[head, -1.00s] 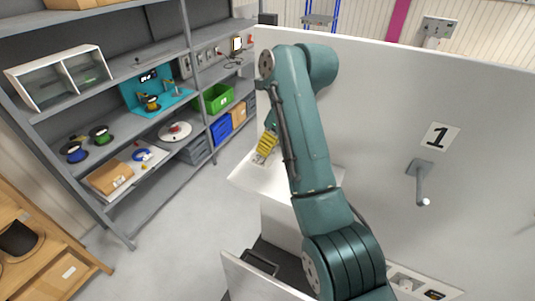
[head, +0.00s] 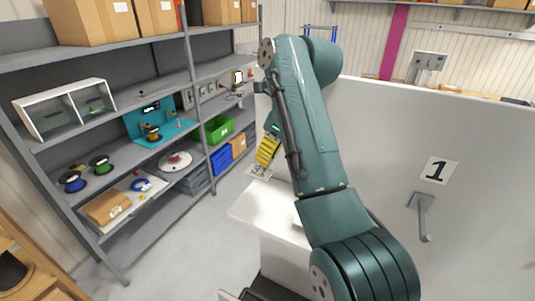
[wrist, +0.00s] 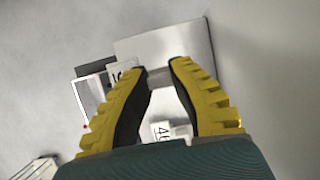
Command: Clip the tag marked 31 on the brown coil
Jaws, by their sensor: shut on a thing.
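My gripper (head: 267,150) has yellow ribbed fingers and points down over the corner of a white bench (head: 258,203). In the wrist view, its fingertips (wrist: 160,70) close on something small and pale that I cannot make out. A white tag with a partly hidden dark mark (wrist: 122,70) shows beside the left fingertip. Another white tag, seemingly marked 46 (wrist: 165,130), shows between the fingers. I cannot read a 31 on any tag. A dark coil (head: 10,270) is cut off at the lower left; its colour is unclear, and no clearly brown coil shows.
A white partition (head: 385,140) with a hook (head: 422,215) under a sign marked 1 stands right of my arm. A grey shelf unit (head: 150,215) at the left carries spools, a green bin (head: 217,130) and boxes. Open floor lies between shelf and bench.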

